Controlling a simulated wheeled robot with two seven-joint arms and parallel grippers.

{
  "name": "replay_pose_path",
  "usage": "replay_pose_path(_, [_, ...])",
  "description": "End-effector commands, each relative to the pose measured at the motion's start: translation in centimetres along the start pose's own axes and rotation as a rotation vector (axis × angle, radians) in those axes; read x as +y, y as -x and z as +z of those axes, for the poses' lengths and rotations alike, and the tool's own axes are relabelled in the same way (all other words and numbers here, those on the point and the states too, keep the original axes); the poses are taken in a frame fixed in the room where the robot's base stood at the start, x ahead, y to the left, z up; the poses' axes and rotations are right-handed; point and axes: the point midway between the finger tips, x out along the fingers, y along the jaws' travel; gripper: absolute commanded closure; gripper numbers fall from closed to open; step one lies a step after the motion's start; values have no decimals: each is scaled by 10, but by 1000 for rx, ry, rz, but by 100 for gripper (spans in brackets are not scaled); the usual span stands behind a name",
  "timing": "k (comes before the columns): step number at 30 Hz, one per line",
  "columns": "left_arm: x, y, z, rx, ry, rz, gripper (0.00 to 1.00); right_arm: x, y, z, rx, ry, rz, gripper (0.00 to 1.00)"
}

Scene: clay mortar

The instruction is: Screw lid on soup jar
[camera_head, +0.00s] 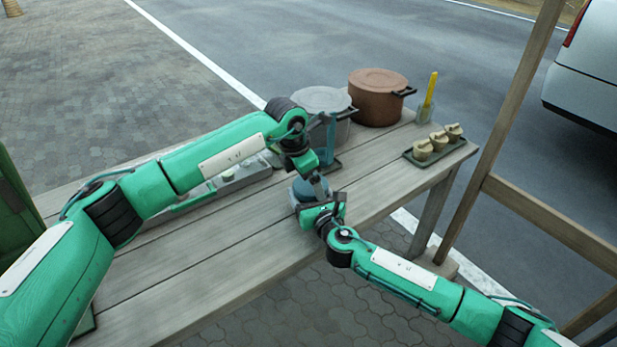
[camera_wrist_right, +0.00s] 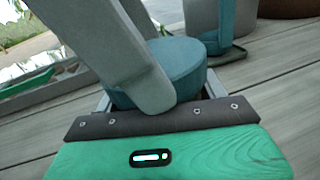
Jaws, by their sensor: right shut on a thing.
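The soup jar (camera_head: 306,190), a round blue-grey body, stands near the front edge of the wooden table. My right gripper (camera_head: 322,212) is shut on it from the near side. The right wrist view shows a round teal top (camera_wrist_right: 172,68) just beyond the right gripper's palm; whether this is the lid or the jar itself I cannot tell. My left gripper (camera_head: 318,184) points down at the jar from above. One of its grey fingers (camera_wrist_right: 120,60) crosses in front of the teal top. Its grip is partly hidden.
A grey pot (camera_head: 322,100) and a brown lidded pot (camera_head: 378,95) stand at the back. A tray (camera_head: 464,145) of small lidded pots is at the right end, near a yellow-handled tool (camera_head: 430,92). A blue upright thing (camera_head: 329,138) stands behind the left gripper.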

Motion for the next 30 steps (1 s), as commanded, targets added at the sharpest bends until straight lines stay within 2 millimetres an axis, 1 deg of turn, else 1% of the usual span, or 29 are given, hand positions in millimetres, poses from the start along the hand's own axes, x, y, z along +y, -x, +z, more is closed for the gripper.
replay_pose_path(1, [-6, -19, -10, 30, 1, -12, 0, 6, -4, 17, -28, -7, 11, 92])
replay_pose_path(5, [-6, -18, -10, 29, 1, -13, 0, 6, -4, 17, -28, -7, 11, 92])
replay_pose_path(8, [-6, -12, -9, 28, 0, -12, 0, 6, -4, 17, -28, -7, 11, 92])
replay_pose_path(11, [-6, 2, -8, 26, -3, -11, 0, 6, -4, 17, -28, -7, 10, 92])
replay_pose_path(14, [-5, 25, -7, 22, -3, -9, 0, 4, -3, 16, -26, -6, 8, 92])
replay_pose_path(18, [-4, 60, -4, 13, -2, -4, 0, 4, -3, 13, -20, -5, 7, 92])
replay_pose_path(21, [-3, 82, -3, 8, -2, -2, 0, 3, -2, 12, -18, -5, 6, 92])
replay_pose_path(24, [-2, 100, -1, 4, -2, 0, 0, 3, -2, 11, -16, -4, 6, 92])
replay_pose_path(27, [-2, 112, -1, 2, 0, 1, 0, 3, -2, 10, -15, -4, 5, 92])
replay_pose_path(30, [-1, 118, -1, 2, 0, 2, 0, 3, -2, 10, -14, -4, 5, 92])
